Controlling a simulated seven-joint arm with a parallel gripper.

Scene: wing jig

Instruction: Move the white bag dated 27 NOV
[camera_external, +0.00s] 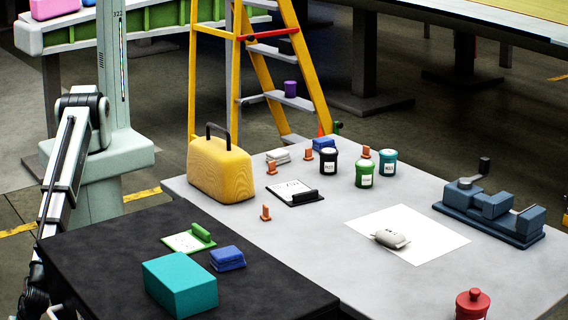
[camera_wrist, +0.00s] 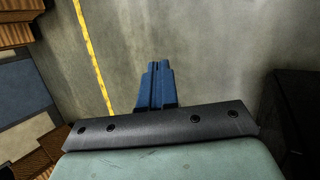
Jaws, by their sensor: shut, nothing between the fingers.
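A small whitish bag-like item (camera_external: 389,239) with dark marks lies on a white sheet (camera_external: 430,229) on the grey table; the marks are too small to read as a date. A second whitish item (camera_external: 278,155) lies near the table's back edge, and I cannot tell whether it is a bag. My gripper (camera_wrist: 157,66) shows in the wrist view with its blue fingers together and empty, over bare floor. It is far from both whitish items. In the external view my arm runs down the left edge, and I cannot make out the fingers there.
The grey tabletop (camera_external: 330,225) also holds a yellow case (camera_external: 219,170), a clipboard (camera_external: 294,192), several jars, a blue vise (camera_external: 490,213) and a red container (camera_external: 472,304). A teal box (camera_external: 180,283) and blue block (camera_external: 227,258) sit on the dark table (camera_external: 110,245). A ladder (camera_external: 283,75) stands behind.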

